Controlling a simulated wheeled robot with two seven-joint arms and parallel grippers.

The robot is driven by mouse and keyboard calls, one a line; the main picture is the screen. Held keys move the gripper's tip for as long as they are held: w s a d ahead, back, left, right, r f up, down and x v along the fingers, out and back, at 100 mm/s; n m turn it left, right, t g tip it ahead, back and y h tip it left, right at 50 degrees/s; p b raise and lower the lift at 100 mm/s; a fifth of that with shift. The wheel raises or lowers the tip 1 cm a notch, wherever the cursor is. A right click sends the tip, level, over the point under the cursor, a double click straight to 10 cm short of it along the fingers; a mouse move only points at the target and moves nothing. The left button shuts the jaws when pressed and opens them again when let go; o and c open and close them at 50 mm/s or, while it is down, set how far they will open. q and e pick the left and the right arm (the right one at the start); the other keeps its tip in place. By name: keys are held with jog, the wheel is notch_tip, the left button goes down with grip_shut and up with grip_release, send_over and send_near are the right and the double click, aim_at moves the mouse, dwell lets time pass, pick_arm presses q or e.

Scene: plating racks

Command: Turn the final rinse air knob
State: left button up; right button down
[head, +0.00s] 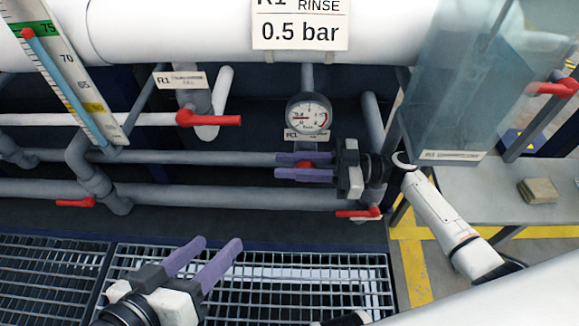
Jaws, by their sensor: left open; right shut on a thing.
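The red air knob (306,164) sits below a round pressure gauge (308,116) on the grey pipe, mostly hidden by my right gripper's fingers. My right gripper (289,166) comes in from the right, its purple fingers shut on the knob, one above and one below it. The gauge's red needle points left; its fine markings are too small to read. A white sign reading "RINSE 0.5 bar" (299,26) hangs above the gauge. My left gripper (218,246) is open and empty over the floor grating, low in the head view.
Red valve levers show on the pipes, at upper left (208,119), lower left (76,203) and lower right (358,212). A thermometer scale (68,75) is at far left. A clear tank (460,80) and a grey table (490,185) stand right.

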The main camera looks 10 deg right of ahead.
jog(key=shift+d+r+y, duration=0.15)
jog(key=shift+y, duration=0.55)
jog(key=shift+s, duration=0.1)
jog(key=c, duration=1.8)
grip_release()
jog(key=v, duration=0.7)
jog(key=shift+d, duration=0.25)
jog(key=shift+s, duration=0.1)
